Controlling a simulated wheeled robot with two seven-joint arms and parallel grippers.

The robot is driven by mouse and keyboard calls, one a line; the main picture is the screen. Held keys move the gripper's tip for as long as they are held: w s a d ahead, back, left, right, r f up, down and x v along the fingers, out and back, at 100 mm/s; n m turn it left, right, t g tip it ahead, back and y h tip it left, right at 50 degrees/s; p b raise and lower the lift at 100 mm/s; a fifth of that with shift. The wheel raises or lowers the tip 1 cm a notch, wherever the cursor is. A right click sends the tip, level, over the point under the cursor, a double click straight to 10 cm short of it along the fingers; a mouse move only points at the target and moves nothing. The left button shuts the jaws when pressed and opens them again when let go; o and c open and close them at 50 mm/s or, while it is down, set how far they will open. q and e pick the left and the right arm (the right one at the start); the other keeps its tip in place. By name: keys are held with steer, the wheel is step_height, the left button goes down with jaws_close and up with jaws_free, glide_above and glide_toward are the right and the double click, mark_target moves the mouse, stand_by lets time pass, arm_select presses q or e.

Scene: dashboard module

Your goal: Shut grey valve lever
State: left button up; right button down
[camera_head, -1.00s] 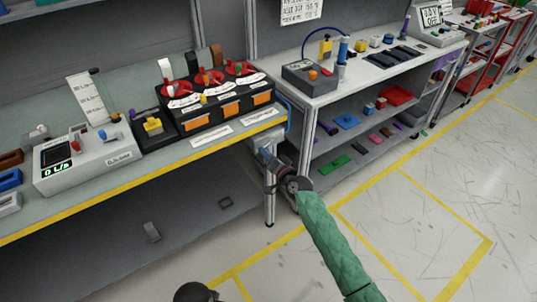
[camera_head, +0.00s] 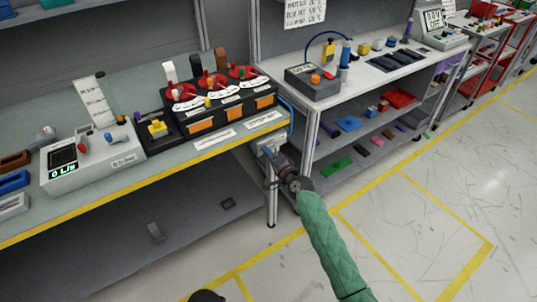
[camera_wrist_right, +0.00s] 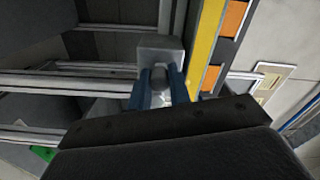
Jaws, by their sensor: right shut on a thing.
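In the right wrist view, my right gripper (camera_wrist_right: 160,78) has its two blue fingers shut on a small, rounded grey part, which I take for the grey valve lever (camera_wrist_right: 160,90). It sits just below a light grey block (camera_wrist_right: 160,47) beside the yellow bench edge. In the head view, my right gripper (camera_head: 268,160) is at the right end of the left bench, against the light grey block (camera_head: 268,144) below the bench top. The lever is hidden there by the gripper and wrist.
The left bench (camera_head: 225,150) carries a white box (camera_head: 95,165) with a green "0 L/s" display and a black panel (camera_head: 215,115) with red wheels. A blue tube (camera_head: 291,112) curves at the bench end. The right bench (camera_head: 330,95) stands close by. Open floor lies at the right.

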steer(key=shift+w+r, duration=0.1)
steer(key=shift+r, duration=0.05)
steer(key=c, duration=1.3)
jaws_free()
steer(key=shift+d, duration=0.1)
arm_select(q)
step_height(320, 180, up, 7)
steer(key=b, duration=0.1)
steer(key=shift+s+b, duration=0.35)
steer(key=shift+s, duration=0.05)
arm_select(e)
steer(key=v, duration=0.8)
arm_select(q)
steer(key=shift+f, duration=0.15)
